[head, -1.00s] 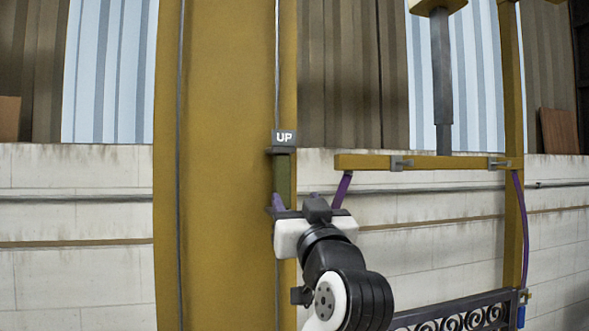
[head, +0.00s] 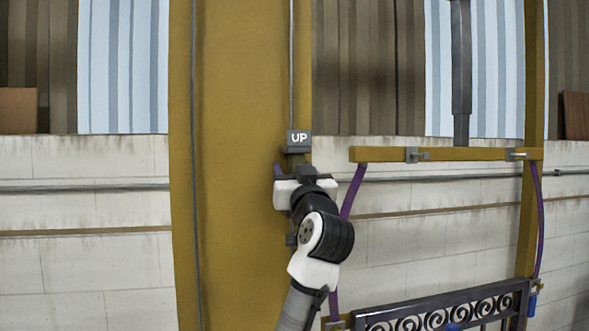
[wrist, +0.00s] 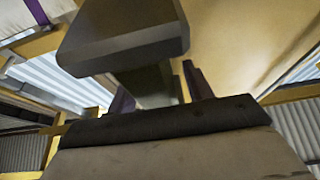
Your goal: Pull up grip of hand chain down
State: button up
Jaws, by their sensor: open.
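The up grip (head: 297,140) is a dark grey block marked "UP" with an olive handle below it, hanging on a thin grey chain (head: 292,60) along the yellow column. My gripper (head: 293,167) is just below the "UP" block in the head view, and its body hides most of the handle. In the wrist view the grip's dark cap (wrist: 125,35) is large and close. Below the cap, the olive handle shows between my open fingers (wrist: 158,90). Whether a finger touches the handle cannot be told.
The wide yellow column (head: 235,200) stands behind my gripper, with a second thin line (head: 194,120) to the left. A yellow crossbar (head: 460,154) with purple straps and a dark scroll gate (head: 440,308) are to the right. A pale block wall (head: 80,265) lies behind.

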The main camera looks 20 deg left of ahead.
jog(key=shift+c, duration=0.3)
grip_shut()
jog(key=shift+f, duration=0.1)
notch_tip(320, 180, down, 53)
jog(key=b, duration=3.1)
jog(key=shift+r, duration=0.2)
jog(key=shift+a, duration=0.1)
grip_release()
jog(key=shift+o, duration=0.3)
jog(key=shift+r, duration=0.1)
